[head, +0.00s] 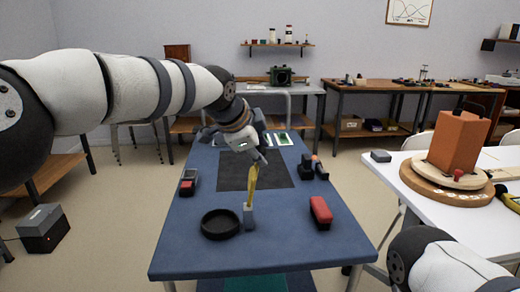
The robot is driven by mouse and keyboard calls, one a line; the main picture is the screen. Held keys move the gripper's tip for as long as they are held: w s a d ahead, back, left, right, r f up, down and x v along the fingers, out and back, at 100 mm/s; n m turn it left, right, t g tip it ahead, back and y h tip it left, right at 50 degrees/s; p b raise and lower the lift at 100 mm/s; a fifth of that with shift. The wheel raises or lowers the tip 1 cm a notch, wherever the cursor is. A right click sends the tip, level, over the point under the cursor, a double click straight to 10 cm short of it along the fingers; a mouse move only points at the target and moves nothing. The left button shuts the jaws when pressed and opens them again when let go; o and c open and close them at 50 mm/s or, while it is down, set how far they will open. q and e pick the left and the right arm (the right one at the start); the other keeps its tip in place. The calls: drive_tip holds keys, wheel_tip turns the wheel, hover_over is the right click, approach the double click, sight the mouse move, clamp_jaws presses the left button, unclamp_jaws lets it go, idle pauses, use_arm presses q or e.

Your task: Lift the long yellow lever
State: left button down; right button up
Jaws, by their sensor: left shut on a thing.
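The long yellow lever (252,186) stands upright, tilted slightly right at its top, on a small grey base (249,217) near the middle of the blue table (190,250). My left gripper (260,161) reaches in from the left and is shut on the upper end of the yellow lever. Its fingers partly hide the lever's top. Only a part of my right arm shows at the bottom right; its gripper is out of view.
A black round dish (220,224) sits left of the lever base. A red block-like thing (320,211) lies to the right. A small device with red (188,182) is at the left edge. A black mat (232,180) lies behind the lever. A white table (425,192) stands at right.

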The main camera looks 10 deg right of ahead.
use_arm(q)
drive_tip(key=shift+d+f, duration=0.25)
drive_tip(key=shift+d, duration=0.1)
use_arm(e)
drive_tip(key=shift+s, duration=0.1)
use_arm(q)
drive_tip(key=c, duration=1.4)
unclamp_jaws()
drive_tip(key=shift+w+d+f, duration=0.1)
drive_tip(key=shift+o, duration=0.5)
drive_tip(key=shift+w+d+f, duration=0.2)
drive_tip(key=shift+w+d, duration=0.1)
drive_tip(key=shift+w, duration=0.15)
drive_tip(key=shift+s+a+r, duration=0.25)
drive_tip(key=shift+s+r, duration=0.05)
drive_tip(key=v, duration=1.1)
drive_tip(key=shift+s+r, duration=0.15)
drive_tip(key=shift+s, duration=0.05)
use_arm(e)
drive_tip(key=shift+w+d, duration=0.2)
drive_tip(key=shift+w, duration=0.05)
use_arm(q)
drive_tip(key=shift+a, duration=0.15)
